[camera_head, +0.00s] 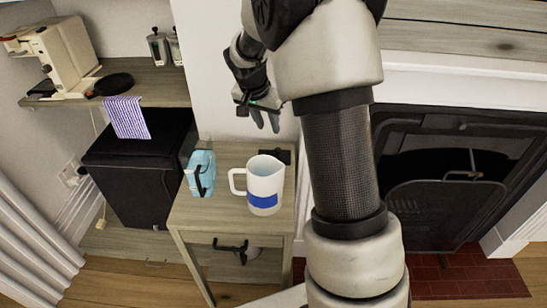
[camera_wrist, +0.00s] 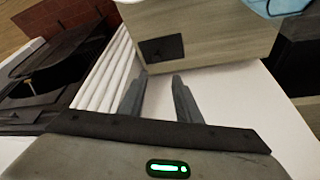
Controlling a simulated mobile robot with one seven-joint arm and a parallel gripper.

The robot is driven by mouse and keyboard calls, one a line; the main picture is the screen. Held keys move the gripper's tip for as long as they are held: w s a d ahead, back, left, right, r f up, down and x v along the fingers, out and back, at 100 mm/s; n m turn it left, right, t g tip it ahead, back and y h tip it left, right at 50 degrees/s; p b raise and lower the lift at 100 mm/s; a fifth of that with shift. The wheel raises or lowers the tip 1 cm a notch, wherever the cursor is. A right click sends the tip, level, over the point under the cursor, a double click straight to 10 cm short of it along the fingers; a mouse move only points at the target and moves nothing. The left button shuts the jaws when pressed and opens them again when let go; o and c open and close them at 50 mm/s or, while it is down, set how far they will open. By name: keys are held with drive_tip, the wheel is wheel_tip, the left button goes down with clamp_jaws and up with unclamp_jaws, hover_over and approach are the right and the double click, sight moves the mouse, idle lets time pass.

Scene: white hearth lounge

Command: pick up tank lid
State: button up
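A small flat black rectangular piece (camera_head: 274,156), which looks like the tank lid, lies on the small wooden table (camera_head: 215,220) near its back edge. It also shows in the wrist view as a dark rectangle (camera_wrist: 162,49) near the table's edge. My gripper (camera_head: 266,124) is above and behind the table's back edge, apart from the lid. In the wrist view its two fingers (camera_wrist: 160,75) are spread with nothing between them, so it is open and empty. The lid appears just beyond the fingertips in that view. The white pitcher partly hides the lid in the head view.
A white pitcher with a blue band (camera_head: 264,187) stands in front of the lid. A light blue object with a dark handle (camera_head: 201,173) stands to its left. A black fireplace (camera_head: 440,180) is at the right. A wooden shelf (camera_head: 150,85) holds a cream machine (camera_head: 62,55).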

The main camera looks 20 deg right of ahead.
drive_tip(key=b, duration=0.2)
hover_over(277, 150)
drive_tip(key=a, duration=0.2)
drive_tip(key=f, duration=0.8)
drive_tip(key=shift+s+d+f, duration=0.25)
drive_tip(key=shift+f, duration=0.15)
drive_tip(key=x, duration=0.3)
drive_tip(key=s+b+x, duration=0.1)
drive_tip(key=x, duration=0.1)
drive_tip(key=shift+f, duration=0.2)
clamp_jaws()
